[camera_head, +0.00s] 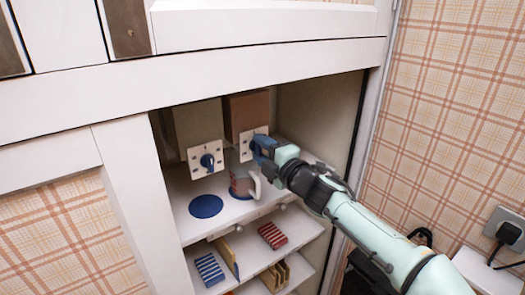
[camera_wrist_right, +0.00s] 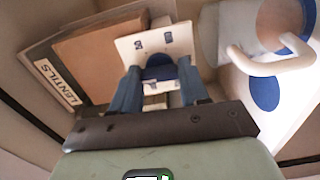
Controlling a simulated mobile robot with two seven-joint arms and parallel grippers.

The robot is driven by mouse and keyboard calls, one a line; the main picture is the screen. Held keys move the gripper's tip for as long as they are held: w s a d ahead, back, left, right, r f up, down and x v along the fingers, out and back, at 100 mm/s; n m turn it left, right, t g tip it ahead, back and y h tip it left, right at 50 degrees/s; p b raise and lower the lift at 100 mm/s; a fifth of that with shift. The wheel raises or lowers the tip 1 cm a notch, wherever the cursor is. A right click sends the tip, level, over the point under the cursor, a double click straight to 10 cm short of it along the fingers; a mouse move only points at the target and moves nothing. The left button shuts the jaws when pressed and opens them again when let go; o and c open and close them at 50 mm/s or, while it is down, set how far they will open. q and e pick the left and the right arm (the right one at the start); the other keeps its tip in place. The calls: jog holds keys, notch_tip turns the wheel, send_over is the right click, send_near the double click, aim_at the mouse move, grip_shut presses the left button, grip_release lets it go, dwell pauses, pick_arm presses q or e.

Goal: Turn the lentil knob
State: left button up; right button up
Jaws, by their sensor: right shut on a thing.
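The lentil dispenser is a brown box (camera_head: 246,113) at the right of the cabinet niche; its LENTILS label (camera_wrist_right: 58,82) shows in the right wrist view. On its front is a white plate (camera_head: 245,148) with a dark blue knob (camera_wrist_right: 160,68), mostly hidden by the gripper in the head view. My right gripper (camera_head: 262,147) reaches in from the right; in the right wrist view its two fingers (camera_wrist_right: 160,88) are closed around the knob. My left gripper is not in view.
A mug (camera_head: 243,184) with a white handle stands below the lentil dispenser. A grey-beige dispenser with its own blue knob (camera_head: 207,161) is to the left, above a blue disc (camera_head: 206,206). Lower shelves hold striped packets (camera_head: 272,235). The cabinet's right wall is close to my arm.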

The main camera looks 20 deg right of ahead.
jog(key=shift+n, duration=0.4)
jog(key=o, duration=1.1)
jog(key=shift+c, duration=0.2)
jog(key=shift+s, duration=0.1)
jog(key=shift+s+d, duration=0.15)
jog(key=shift+s, duration=0.1)
jog(key=b+v, duration=0.1)
jog(key=v, duration=1.1)
jog(key=shift+s, duration=0.35)
